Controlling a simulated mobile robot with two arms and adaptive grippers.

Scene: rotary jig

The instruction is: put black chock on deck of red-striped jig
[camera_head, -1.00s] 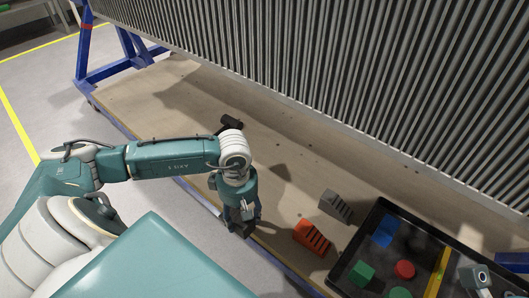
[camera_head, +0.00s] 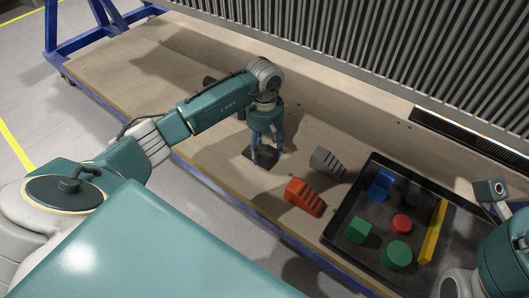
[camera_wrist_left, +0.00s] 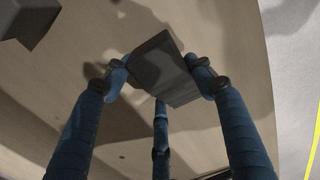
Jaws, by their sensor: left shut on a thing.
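My left gripper (camera_head: 264,158) is shut on the black chock (camera_head: 255,159), low over the wooden deck (camera_head: 205,130). In the left wrist view, the fingers (camera_wrist_left: 160,85) grip the chock (camera_wrist_left: 165,68) by its sides, and its dark shadow falls on the boards. I cannot tell whether the chock touches the deck. The deck is the long board in front of a grey ribbed panel, on a blue frame (camera_head: 52,32). No red stripe shows clearly on the frame now. My right arm shows at the lower right, with its fingers out of view.
An orange chock (camera_head: 304,196) and a grey chock (camera_head: 327,162) stand right of the gripper. Beyond them is a black tray (camera_head: 336,222) with several coloured blocks. The left part of the deck is clear.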

